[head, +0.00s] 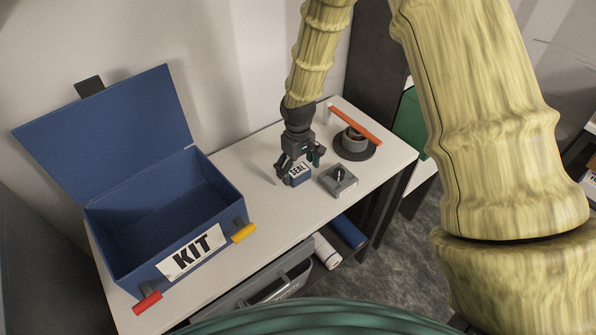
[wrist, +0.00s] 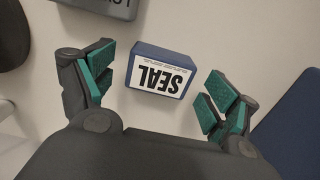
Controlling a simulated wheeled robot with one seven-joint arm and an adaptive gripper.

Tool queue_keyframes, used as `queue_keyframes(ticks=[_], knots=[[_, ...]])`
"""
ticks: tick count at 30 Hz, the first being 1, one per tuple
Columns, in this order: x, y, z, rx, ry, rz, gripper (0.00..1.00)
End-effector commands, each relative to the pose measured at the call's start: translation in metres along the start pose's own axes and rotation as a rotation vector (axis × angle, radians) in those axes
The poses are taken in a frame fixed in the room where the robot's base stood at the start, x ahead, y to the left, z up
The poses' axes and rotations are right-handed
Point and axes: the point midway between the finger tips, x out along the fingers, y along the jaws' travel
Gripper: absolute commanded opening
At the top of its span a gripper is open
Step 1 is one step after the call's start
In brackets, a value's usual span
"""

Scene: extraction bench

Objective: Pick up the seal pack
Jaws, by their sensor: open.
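The seal pack (head: 299,173) is a small blue box with a white label reading SEAL. It lies on the white bench top, and my gripper (head: 298,163) is directly over it. In the wrist view the seal pack (wrist: 161,72) sits between and just beyond the two green-padded fingers of my gripper (wrist: 158,88). The fingers are spread, with a gap visible on each side of the pack. Part of the pack is hidden by the gripper in the head view.
An open, empty blue KIT box (head: 178,222) stands at the left of the bench (head: 265,235). A grey block with a knob (head: 338,181) is close right of the pack. A round dark base with an orange bar (head: 356,127) stands behind it.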

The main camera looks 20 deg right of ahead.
Motion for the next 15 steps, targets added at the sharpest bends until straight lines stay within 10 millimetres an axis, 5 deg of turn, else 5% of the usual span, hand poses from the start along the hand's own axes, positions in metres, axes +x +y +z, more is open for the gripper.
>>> queue_keyframes(ticks=[15], knots=[[0.016, 0.000, 0.000, -0.001, 0.001, 0.001, 0.88]])
